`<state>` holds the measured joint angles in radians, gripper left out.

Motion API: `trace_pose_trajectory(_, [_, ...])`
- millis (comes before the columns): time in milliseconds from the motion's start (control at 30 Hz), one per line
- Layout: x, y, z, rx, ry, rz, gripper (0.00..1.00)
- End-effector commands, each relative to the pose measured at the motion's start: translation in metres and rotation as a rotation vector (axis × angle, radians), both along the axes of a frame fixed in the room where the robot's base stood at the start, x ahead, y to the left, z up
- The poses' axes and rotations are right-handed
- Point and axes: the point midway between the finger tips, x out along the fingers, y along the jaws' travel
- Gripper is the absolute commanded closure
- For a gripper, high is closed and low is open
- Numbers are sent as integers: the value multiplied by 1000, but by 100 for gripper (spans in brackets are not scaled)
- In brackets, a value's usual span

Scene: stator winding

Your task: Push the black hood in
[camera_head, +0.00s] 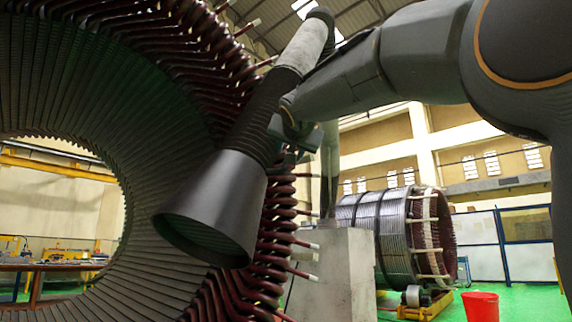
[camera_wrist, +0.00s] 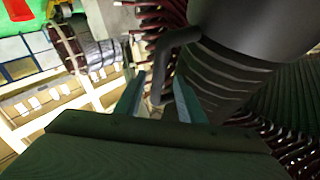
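The black hood (camera_head: 212,205) is a dark cone on a ribbed black hose (camera_head: 262,110). It hangs tilted with its wide mouth facing down, in front of the large stator ring (camera_head: 95,120). In the wrist view the hood (camera_wrist: 262,28) fills the upper right, with a bent dark handle (camera_wrist: 172,42) beside it. My gripper (camera_wrist: 160,82) has its two teal fingers apart, one on each side of the handle's lower end. Narrow gaps seem to show between bar and fingers. In the head view my gripper (camera_head: 300,142) is beside the hose, partly hidden.
Dark red coil ends with pale tips (camera_head: 280,235) line the stator ring's right edge, close behind the hood. A grey concrete block (camera_head: 338,275) stands below my arm. A second wound cylinder (camera_head: 390,235) and a red bucket (camera_head: 480,306) are farther right on green floor.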

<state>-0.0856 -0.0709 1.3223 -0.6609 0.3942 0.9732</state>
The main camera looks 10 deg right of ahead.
Motion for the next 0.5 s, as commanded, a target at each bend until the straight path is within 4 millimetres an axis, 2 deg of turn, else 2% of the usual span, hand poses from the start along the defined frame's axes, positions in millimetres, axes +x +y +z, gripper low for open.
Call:
trace_pose_trajectory(300, [46, -9, -1, 0, 4, -3, 64])
trace_pose_trajectory(500, [65, -10, 0, -1, 2, 0, 64])
